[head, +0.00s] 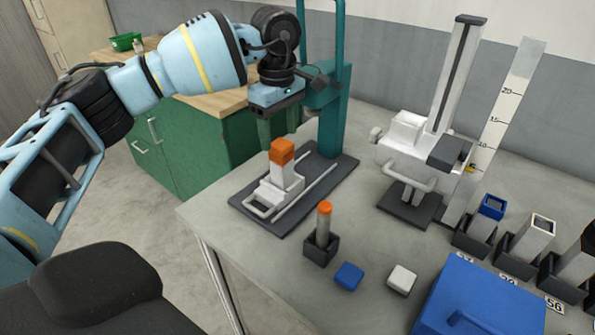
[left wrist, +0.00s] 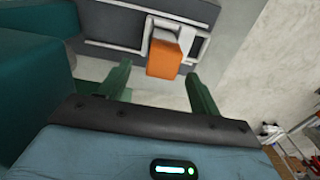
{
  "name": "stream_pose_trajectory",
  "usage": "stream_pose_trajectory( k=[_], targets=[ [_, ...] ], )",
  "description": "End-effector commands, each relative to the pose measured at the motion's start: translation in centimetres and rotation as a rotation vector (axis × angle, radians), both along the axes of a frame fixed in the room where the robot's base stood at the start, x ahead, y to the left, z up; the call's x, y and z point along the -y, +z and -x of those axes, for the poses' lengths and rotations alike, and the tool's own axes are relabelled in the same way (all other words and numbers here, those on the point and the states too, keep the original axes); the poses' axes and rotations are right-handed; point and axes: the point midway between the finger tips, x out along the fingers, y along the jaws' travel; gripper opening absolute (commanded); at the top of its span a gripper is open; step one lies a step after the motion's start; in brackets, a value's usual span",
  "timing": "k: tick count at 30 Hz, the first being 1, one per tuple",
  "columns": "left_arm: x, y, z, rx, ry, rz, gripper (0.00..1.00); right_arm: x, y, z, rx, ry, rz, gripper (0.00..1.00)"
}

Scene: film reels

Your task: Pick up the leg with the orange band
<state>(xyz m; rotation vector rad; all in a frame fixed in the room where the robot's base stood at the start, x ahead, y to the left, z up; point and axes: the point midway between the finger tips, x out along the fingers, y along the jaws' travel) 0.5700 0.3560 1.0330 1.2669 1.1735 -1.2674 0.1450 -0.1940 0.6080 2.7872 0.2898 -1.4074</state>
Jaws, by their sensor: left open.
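The leg with the orange band (head: 281,152) stands upright in a white carriage (head: 262,196) on a dark base plate. Its orange top faces up, and its pale shaft shows below. In the left wrist view the orange band (left wrist: 165,58) appears between and beyond the finger tips. My left gripper (head: 280,137) is open and points down just above the leg, with nothing seen held. In the left wrist view its two green fingers (left wrist: 158,72) are spread apart. In the head view one finger is partly lost against the green stand. My right gripper is not in view.
A teal stand (head: 333,120) rises close beside my left gripper. A round orange-topped peg (head: 324,222) stands in a dark holder nearer the front. Blue and white blocks (head: 349,276) lie beside it. Further right are a white measuring device (head: 410,150), socketed legs and a blue case (head: 480,305).

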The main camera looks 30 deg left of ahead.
Motion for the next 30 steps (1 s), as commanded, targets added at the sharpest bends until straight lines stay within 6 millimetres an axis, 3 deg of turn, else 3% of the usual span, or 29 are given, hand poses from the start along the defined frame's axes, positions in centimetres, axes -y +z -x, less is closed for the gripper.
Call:
stream_pose_trajectory(
  k=[7,13,19,30],
  targets=[
    [0.0,-0.4,0.0,0.000,0.001,-0.001,0.64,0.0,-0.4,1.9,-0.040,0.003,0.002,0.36],
    [0.0,-2.3,0.0,0.000,0.001,-0.001,0.64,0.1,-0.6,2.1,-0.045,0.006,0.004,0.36],
    [0.1,-2.8,0.1,0.001,0.000,0.000,0.64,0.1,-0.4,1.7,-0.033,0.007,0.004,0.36],
    [0.5,-7.3,0.2,0.001,0.001,0.001,0.64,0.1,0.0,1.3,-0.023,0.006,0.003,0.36]
  ],
)
